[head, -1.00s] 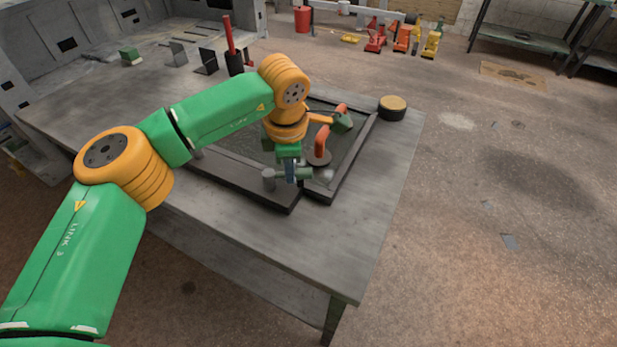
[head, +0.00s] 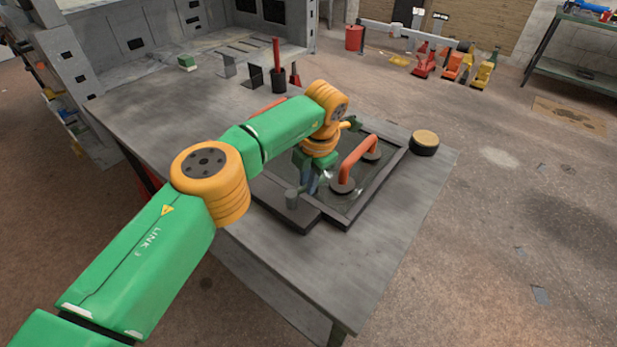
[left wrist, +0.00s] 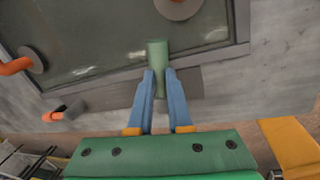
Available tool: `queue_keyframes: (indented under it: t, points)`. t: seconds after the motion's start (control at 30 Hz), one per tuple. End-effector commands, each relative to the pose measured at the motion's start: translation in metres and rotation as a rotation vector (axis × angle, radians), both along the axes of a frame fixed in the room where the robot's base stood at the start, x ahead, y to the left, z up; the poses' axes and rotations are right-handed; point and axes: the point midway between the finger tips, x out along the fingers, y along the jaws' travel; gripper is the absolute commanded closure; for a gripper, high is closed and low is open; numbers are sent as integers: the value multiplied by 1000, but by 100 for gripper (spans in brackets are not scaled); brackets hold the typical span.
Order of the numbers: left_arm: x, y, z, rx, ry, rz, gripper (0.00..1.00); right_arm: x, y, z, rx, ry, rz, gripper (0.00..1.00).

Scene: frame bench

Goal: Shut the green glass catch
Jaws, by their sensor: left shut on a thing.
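My left gripper (head: 311,190) is over the near edge of a dark frame (head: 345,222) that holds a glass pane (head: 378,178) on the bench. In the left wrist view its blue fingers (left wrist: 159,76) are shut on a green cylindrical catch (left wrist: 157,55). The catch lies across the frame's edge there, with its far end over the glass. In the head view the arm and gripper mostly hide the catch. My right gripper is not in view.
An orange two-cup handle (head: 358,155) stands on the glass, close right of the gripper. A round black pot with a tan top (head: 425,140) is beyond the frame's right corner. The bench's front right (head: 350,260) is clear.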

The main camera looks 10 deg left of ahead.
Motion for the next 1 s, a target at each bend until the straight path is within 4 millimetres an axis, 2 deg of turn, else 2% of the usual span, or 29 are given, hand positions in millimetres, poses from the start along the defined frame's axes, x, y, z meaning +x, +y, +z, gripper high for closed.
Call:
queue_keyframes:
  t: [0.7, 0.73, 0.83, 1.0]
  points:
    - [-1, 1, -1, 1, 3, 70, 100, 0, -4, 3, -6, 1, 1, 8]
    - [-1, 1, -1, 1, 3, 70, 80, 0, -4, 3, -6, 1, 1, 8]
    - [-1, 1, -1, 1, 3, 70, 54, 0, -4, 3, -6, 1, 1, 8]
    - [0, 1, 0, 1, 1, 69, 54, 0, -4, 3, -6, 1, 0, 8]
